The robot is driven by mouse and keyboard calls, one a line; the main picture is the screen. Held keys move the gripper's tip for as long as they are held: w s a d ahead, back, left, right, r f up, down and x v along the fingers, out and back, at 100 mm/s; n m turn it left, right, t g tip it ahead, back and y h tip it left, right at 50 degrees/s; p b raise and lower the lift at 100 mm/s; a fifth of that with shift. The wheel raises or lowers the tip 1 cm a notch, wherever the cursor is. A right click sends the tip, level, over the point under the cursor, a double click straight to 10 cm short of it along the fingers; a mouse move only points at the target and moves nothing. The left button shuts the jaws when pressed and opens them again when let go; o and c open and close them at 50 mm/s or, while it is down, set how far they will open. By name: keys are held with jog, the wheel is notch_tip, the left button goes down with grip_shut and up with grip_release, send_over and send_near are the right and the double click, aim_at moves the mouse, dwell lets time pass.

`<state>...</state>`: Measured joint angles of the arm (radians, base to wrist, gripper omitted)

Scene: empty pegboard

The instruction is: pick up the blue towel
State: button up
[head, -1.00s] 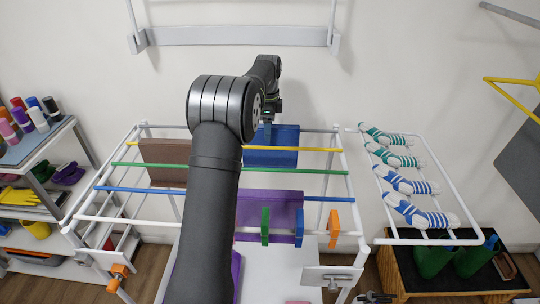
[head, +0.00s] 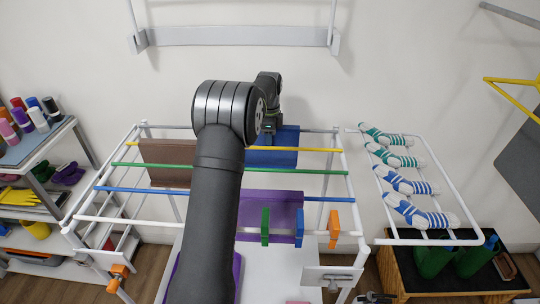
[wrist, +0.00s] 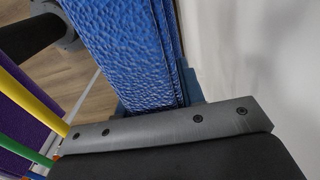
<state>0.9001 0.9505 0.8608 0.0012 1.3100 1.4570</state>
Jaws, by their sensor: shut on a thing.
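The blue towel (head: 275,157) hangs over the far bar of the drying rack, right of the middle. It fills the upper middle of the wrist view (wrist: 125,50) as textured blue folds. My gripper (head: 269,132) is at the towel's top edge, partly hidden by my own arm in the head view. In the wrist view the gripper's grey front plate lies right against the towel's lower end, and the gripper is shut on the towel. The fingertips themselves are mostly hidden.
The rack's yellow bar (head: 315,149) runs just in front of the towel. A brown towel (head: 165,160) hangs to the left and a purple towel (head: 270,210) nearer. Striped socks (head: 405,180) lie on the right wing. The white wall is close behind.

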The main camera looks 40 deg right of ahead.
jog(key=shift+r, duration=0.15)
notch_tip(320, 180, up, 18)
dwell(0.7)
dwell(0.4)
notch_tip(320, 180, up, 7)
jog(key=shift+r, duration=0.15)
dwell(0.5)
jog(key=shift+a+r, duration=0.1)
